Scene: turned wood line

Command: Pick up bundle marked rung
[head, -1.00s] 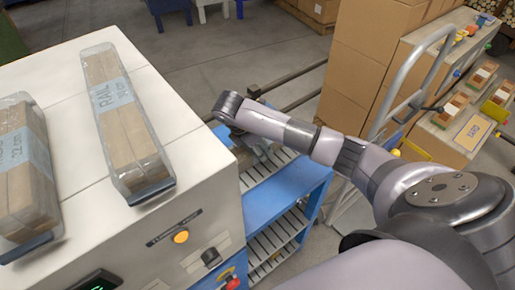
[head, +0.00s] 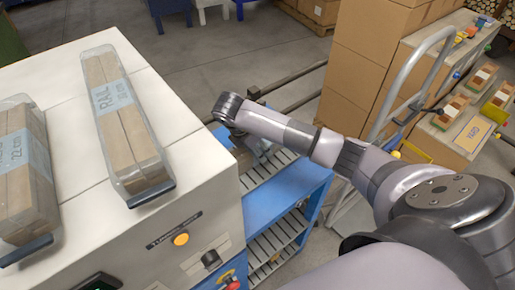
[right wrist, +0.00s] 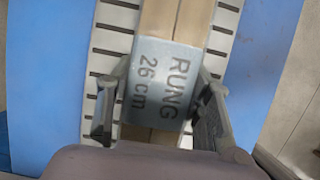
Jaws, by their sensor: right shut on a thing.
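The bundle marked RUNG 26 cm (right wrist: 158,82) is pale wood strips with a grey-blue label. It lies lengthwise over the slatted bed of a blue stand in the right wrist view. My right gripper (right wrist: 157,118) has one finger on each side of the label and is shut on the bundle. In the head view my right gripper (head: 250,150) reaches down to the slatted bed, and my wrist hides most of the bundle there. I cannot tell whether the bundle touches the slats. My left gripper is not in view.
A bundle marked RAIL (head: 125,125) and another marked 22 cm (head: 22,170) lie on the white machine top (head: 70,85). The blue slatted stand (head: 290,200) adjoins the machine. Stacked cartons (head: 360,65) and a grey trolley handle (head: 410,70) stand beyond my right arm.

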